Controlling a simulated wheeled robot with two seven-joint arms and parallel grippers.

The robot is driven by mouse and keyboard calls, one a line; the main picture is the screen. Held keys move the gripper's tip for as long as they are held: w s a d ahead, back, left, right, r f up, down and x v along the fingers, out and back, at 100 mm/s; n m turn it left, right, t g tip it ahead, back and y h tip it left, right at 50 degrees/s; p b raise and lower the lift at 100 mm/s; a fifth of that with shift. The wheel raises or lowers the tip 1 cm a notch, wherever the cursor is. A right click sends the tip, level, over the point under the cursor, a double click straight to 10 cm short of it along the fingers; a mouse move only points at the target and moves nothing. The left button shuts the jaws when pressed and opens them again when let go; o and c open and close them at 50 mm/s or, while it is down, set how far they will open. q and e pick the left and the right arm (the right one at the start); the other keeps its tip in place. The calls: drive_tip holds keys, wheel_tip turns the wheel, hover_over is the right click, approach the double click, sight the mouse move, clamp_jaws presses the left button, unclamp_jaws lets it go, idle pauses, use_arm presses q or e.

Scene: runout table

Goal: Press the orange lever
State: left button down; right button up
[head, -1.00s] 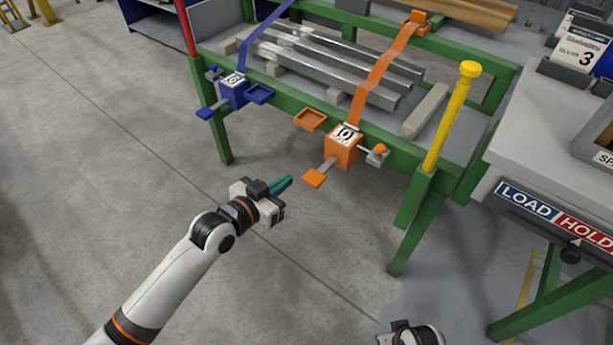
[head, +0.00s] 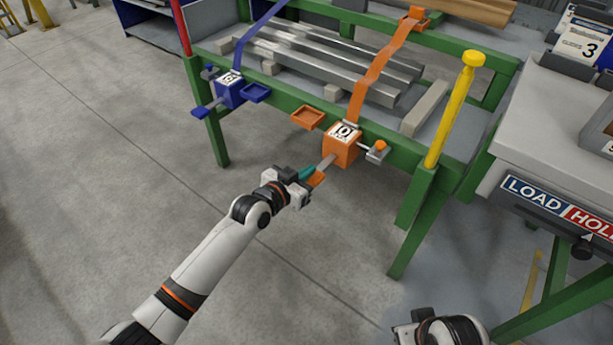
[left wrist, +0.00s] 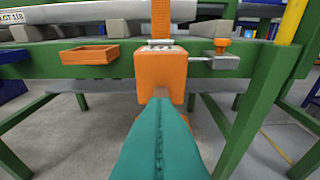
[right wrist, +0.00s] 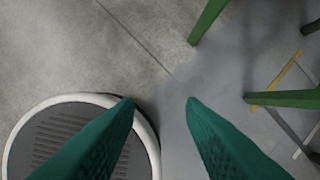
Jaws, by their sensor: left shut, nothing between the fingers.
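The orange lever (head: 318,180) sticks out on a grey shank from the front of the orange box (head: 340,150), which is fixed to the green table rail. My left gripper (head: 305,174) is shut and empty, its teal fingertips at the lever's paddle and partly covering it. I cannot tell whether they touch. In the left wrist view the shut fingers (left wrist: 160,125) point at the orange box (left wrist: 160,75) and hide the lever. My right gripper (right wrist: 162,102) is open and empty over bare floor, far from the lever.
A small orange tray (head: 307,117) and a grey bracket with an orange knob (head: 379,148) flank the box. A blue box (head: 229,92) with its own blue lever sits further left. A yellow-topped post (head: 455,110) stands right. The floor before the table is clear.

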use_arm(q)
drive_tip(key=shift+f, duration=0.3)
use_arm(e)
drive_tip(key=shift+r, duration=0.35)
drive_tip(key=shift+s, duration=0.1)
use_arm(q)
drive_tip(key=shift+f+b, duration=0.25)
drive_tip(key=shift+b, duration=0.45)
use_arm(e)
drive_tip(key=shift+v, duration=0.9)
